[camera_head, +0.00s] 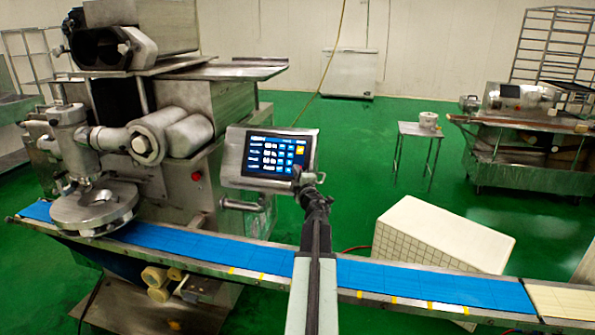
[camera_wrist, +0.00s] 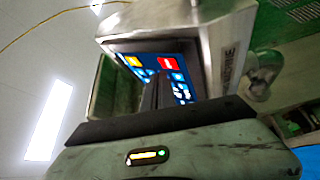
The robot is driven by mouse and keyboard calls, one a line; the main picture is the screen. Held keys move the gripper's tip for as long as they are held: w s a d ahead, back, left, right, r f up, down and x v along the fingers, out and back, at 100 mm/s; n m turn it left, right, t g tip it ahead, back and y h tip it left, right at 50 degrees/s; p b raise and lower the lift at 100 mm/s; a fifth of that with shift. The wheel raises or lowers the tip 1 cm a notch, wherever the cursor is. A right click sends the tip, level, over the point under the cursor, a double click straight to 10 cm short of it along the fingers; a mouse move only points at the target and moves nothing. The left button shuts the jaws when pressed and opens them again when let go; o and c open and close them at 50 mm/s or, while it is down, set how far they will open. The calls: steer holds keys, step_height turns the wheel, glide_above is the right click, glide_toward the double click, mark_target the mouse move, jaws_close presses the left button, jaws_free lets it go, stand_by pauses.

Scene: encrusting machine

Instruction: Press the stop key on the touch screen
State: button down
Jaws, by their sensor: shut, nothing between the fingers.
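The touch screen (camera_head: 270,152) is a dark panel in a metal housing beside the machine, with blue and white keys and an orange key (camera_head: 300,150) at its right edge. In the wrist view the screen (camera_wrist: 120,47) shows an orange key (camera_wrist: 132,61) and a red key (camera_wrist: 166,62); their labels are too small to read. My gripper (camera_head: 298,174) is shut and empty, in front of the screen's lower right corner, hiding that part. In the wrist view its dark fingers (camera_wrist: 157,90) point at the screen just below the red key. I cannot tell whether they touch it.
A blue conveyor belt (camera_head: 190,244) runs below the screen, with the encrusting machine (camera_head: 215,150) behind and left. A red button (camera_head: 196,176) is on its body. A pale box (camera_head: 440,235) and a small table (camera_head: 420,129) stand right. Green floor between them is free.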

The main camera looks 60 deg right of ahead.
steer(key=shift+a+r, duration=0.1)
steer(key=a+r+p, duration=0.1)
steer(key=a, duration=0.1)
steer(key=s+a+r+p, duration=0.1)
steer(key=a, duration=0.1)
steer(key=shift+s+r+p, duration=0.15)
steer(key=shift+r+p, duration=0.05)
steer(key=shift+p, duration=0.1)
stand_by(0.6)
